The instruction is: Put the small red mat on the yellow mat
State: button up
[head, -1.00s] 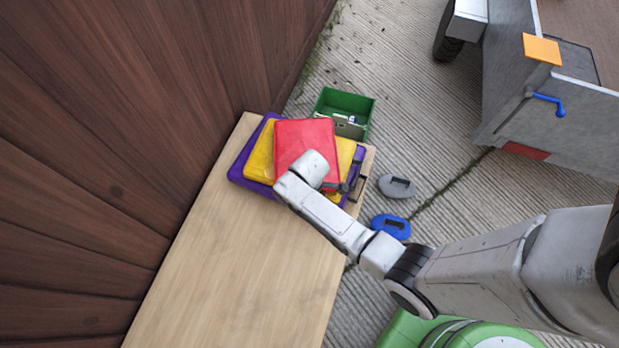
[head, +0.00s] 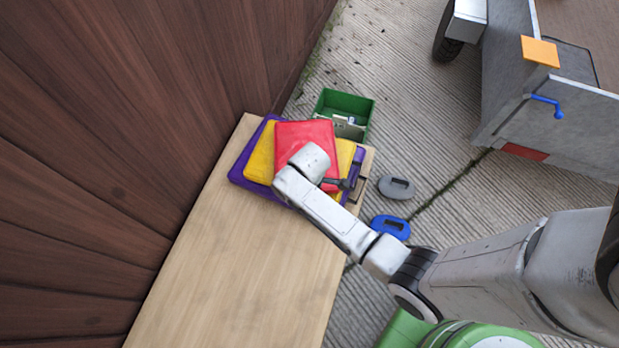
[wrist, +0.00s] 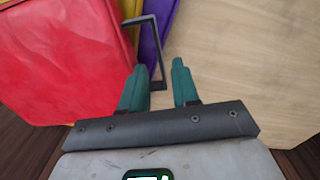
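The small red mat (head: 300,138) lies on top of the yellow mat (head: 261,160), turned relative to it and covering much of it. The yellow mat lies on a purple mat (head: 244,171). In the wrist view the red mat (wrist: 65,60) fills the left side, with strips of yellow (wrist: 131,10) and purple (wrist: 152,45) beside it. My gripper (wrist: 157,75) is open, its teal fingers apart and holding nothing. My arm hides part of the stack in the head view.
The stack lies at the far end of a wooden bench (head: 240,260) beside a brown plank wall (head: 100,150). A green box (head: 345,103) stands beyond it. A grey object (head: 396,188) and a blue object (head: 391,227) lie on the ground at right. The near bench top is clear.

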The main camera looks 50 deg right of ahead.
notch_tip(320, 180, up, 8)
jog(key=r+p, duration=0.1)
jog(key=s+a+r+m, duration=0.2)
jog(key=s+r+m, duration=0.6)
jog(key=s, duration=0.6)
jog(key=shift+s+r+m+t, duration=0.3)
jog(key=shift+r+m+t, duration=0.1)
jog(key=shift+r, duration=0.45)
